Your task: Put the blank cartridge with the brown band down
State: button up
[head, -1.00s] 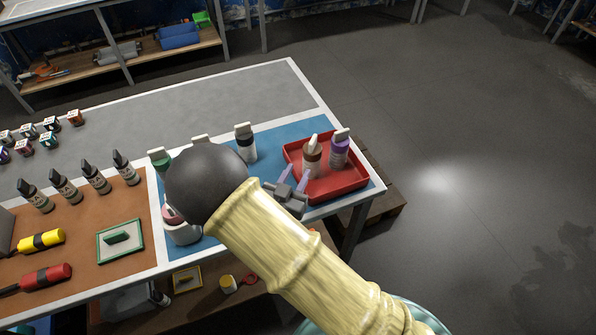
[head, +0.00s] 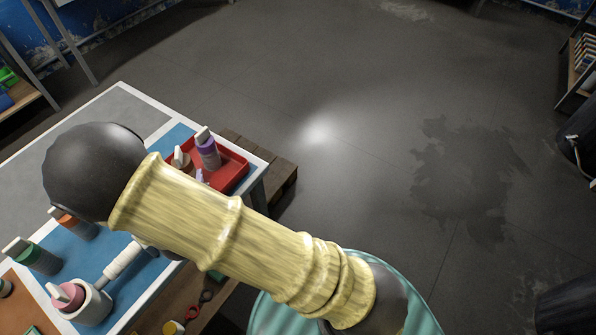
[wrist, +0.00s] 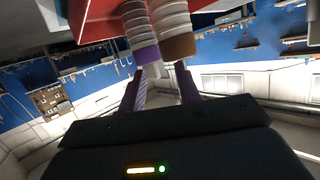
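The cartridge with the brown band (head: 182,162) stands in the red tray (head: 236,174), partly hidden by my arm. It also shows in the wrist view (wrist: 179,46), beyond my fingertips. The cartridge with the purple band (head: 208,151) stands beside it in the tray, and shows in the wrist view too (wrist: 147,54). My gripper (wrist: 160,76) has its two purple fingers spread apart, with no cartridge visibly clamped between them. In the head view my arm hides most of the gripper; only a bit of purple finger shows near the tray.
On the blue mat (head: 150,291) are a green-banded cartridge (head: 38,258), an orange-banded one (head: 76,225) and a white holder (head: 92,309) with a pink-topped item. A wooden pallet (head: 270,167) lies on the floor beyond the table edge. Open floor is to the right.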

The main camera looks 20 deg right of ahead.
jog(key=d+r+g+y, duration=0.35)
jog(key=d+g, duration=0.35)
jog(key=d, duration=0.5)
jog(key=s+d+r+n+g, duration=0.1)
jog(key=s+d+r+g, duration=0.1)
jog(key=s+d, duration=0.4)
jog(key=s+d+r+n+g+h, duration=0.1)
jog(key=s+d+r+g, duration=0.1)
jog(key=s+d, duration=0.5)
jog(key=shift+s+r+g, duration=0.25)
jog(key=shift+r+g, duration=0.05)
jog(key=shift+r, duration=0.15)
jog(key=shift+h, duration=0.25)
jog(key=shift+w+p+v, duration=0.25)
jog(key=shift+p+v, duration=0.95)
jog(key=shift+p, duration=0.05)
jog(key=shift+r, duration=0.1)
